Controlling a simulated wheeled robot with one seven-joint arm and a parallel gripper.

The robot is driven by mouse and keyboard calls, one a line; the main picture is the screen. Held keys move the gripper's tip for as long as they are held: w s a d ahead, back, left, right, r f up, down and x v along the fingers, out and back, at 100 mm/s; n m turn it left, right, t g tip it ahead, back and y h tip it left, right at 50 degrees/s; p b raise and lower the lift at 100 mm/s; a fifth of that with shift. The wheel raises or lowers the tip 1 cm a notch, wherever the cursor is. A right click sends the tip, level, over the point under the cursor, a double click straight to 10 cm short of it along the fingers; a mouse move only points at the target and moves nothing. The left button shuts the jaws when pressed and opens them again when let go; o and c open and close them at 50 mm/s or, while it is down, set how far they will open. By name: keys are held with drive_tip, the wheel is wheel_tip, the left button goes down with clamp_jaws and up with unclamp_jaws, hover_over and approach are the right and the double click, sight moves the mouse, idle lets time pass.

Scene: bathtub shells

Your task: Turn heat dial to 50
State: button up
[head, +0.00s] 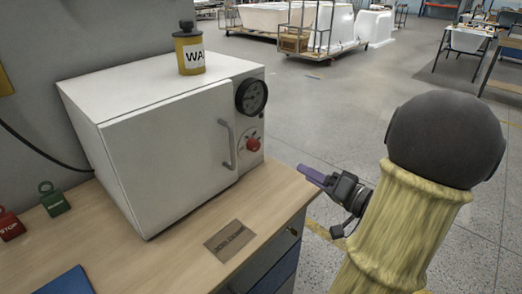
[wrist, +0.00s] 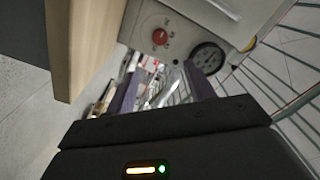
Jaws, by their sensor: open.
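The heat dial (head: 253,145) is a red knob on the front right panel of a white oven (head: 160,150), below a round black gauge (head: 251,96). In the wrist view the red dial (wrist: 160,37) shows at the top, with the gauge (wrist: 208,58) to its right. Markings around the dial are too small to read. My gripper (head: 309,174) has purple fingers and is to the right of the oven, beyond the bench edge, apart from the dial. In the wrist view my gripper (wrist: 160,85) is open, with nothing seen between its fingers.
The oven stands on a wooden bench (head: 180,235) with a small plate (head: 229,240) in front. A yellow tin (head: 189,52) sits on top. Open floor is to the right; white tubs (head: 275,18) stand far back.

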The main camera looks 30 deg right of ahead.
sight(257, 147)
drive_tip(key=p+x, duration=0.1)
drive_tip(key=x, duration=1.5)
drive_tip(key=shift+w+a+f, duration=0.1)
drive_tip(key=shift+w+a, duration=0.05)
drive_tip(key=shift+w, duration=0.2)
drive_tip(key=c, duration=1)
